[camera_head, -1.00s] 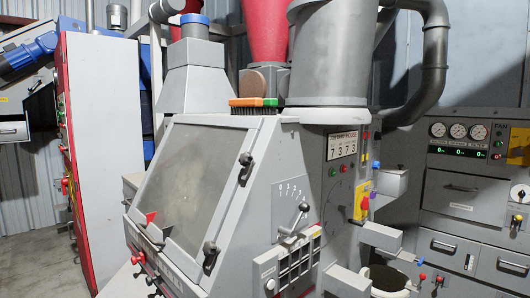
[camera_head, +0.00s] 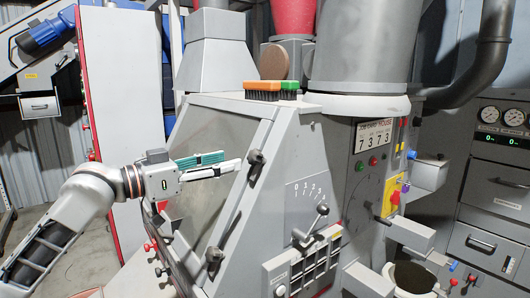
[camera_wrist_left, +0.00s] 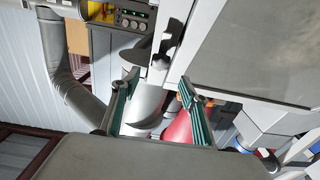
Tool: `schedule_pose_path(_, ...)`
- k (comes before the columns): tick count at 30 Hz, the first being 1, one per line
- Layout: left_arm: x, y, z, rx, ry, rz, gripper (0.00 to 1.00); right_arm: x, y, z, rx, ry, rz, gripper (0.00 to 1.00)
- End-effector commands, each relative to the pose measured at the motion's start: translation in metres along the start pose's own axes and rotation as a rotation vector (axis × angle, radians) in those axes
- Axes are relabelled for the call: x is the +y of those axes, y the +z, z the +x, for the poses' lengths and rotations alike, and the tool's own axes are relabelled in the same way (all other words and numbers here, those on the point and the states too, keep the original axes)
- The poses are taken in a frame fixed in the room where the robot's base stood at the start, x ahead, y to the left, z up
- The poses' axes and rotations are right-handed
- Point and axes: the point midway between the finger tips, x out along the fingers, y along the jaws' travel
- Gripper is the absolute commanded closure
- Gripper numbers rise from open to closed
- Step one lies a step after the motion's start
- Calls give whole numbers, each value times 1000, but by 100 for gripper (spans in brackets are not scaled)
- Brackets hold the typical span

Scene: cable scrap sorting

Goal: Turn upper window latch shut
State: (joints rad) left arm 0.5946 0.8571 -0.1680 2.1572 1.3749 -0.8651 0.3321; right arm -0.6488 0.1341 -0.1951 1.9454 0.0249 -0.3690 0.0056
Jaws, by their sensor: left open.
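The upper window latch (camera_head: 255,162) is a small dark handle on the right frame of the machine's slanted window (camera_head: 212,205). It is also visible in the left wrist view (camera_wrist_left: 163,48), beyond the fingertips. My left gripper (camera_head: 240,160) comes in from the left in front of the window, with its green-padded fingers pointing right at the latch. In the left wrist view (camera_wrist_left: 158,85) its fingers are apart with nothing held between them. The latch lies just past the tips; whether they touch it is unclear. The lower latch (camera_head: 214,257) sits further down the same frame. My right gripper is not visible.
An orange and green brush (camera_head: 270,88) lies on top of the machine. A lever with a numbered scale (camera_head: 318,215) and a switch panel (camera_head: 302,262) are on the machine's side, right of the window. Red knobs (camera_head: 150,247) stick out at the lower left.

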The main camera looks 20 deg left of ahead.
Motion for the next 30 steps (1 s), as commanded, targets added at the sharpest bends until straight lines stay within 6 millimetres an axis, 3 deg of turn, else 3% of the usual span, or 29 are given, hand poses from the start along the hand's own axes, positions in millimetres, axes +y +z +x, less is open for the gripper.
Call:
schedule_pose_path(16, 0, 0, 66, 1, 1, -4, 56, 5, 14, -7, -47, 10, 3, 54)
schedule_pose_path(29, 0, 2, 76, -1, -1, -1, 56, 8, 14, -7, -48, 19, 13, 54)
schedule_pose_path(30, 0, 2, 76, -1, -1, -1, 61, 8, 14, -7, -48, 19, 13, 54)
